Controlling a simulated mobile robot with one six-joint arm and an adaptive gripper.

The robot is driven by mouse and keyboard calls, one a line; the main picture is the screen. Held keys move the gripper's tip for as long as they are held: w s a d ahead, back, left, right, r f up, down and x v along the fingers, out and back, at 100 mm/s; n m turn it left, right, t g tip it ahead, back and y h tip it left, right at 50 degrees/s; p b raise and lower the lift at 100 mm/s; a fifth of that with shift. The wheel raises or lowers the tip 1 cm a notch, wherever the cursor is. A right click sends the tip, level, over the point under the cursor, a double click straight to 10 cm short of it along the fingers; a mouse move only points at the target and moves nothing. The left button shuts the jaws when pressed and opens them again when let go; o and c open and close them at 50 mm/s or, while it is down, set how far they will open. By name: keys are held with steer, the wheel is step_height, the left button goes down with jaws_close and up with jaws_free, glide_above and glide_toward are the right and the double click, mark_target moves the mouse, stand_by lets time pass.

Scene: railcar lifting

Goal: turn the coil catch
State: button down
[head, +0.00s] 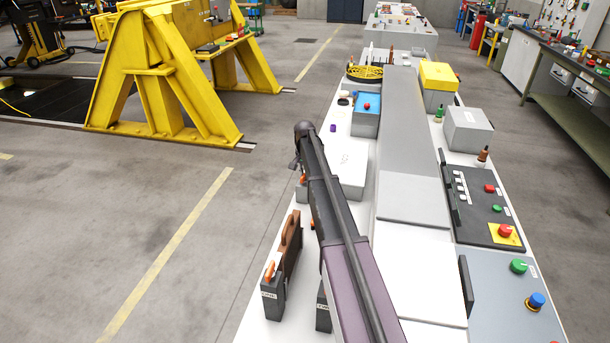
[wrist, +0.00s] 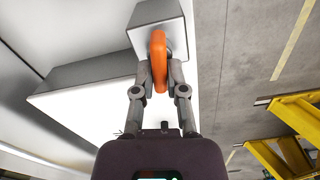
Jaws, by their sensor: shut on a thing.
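An orange catch (wrist: 158,52) stands on a grey block (wrist: 148,12) in the wrist view. My gripper (wrist: 162,72) is shut on the orange catch, with one finger on each side of it. In the head view the catch shows as a small orange spot (head: 303,180) by a grey block (head: 301,193) at the bench's left edge, beside my arm. My arm hides most of my fingers there. I cannot read any label that names the catch.
A white box (head: 347,168) stands right of the grey block. Nearer on the bench, a brown plate (head: 291,236) stands by a dark labelled block (head: 272,297) with an orange lever. Control panels (head: 490,205) line the right side. The floor left is clear up to the yellow stand (head: 165,80).

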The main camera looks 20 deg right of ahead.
steer(key=shift+s+d+m, duration=0.1)
steer(key=shift+m, duration=0.2)
steer(key=c, duration=0.7)
jaws_free()
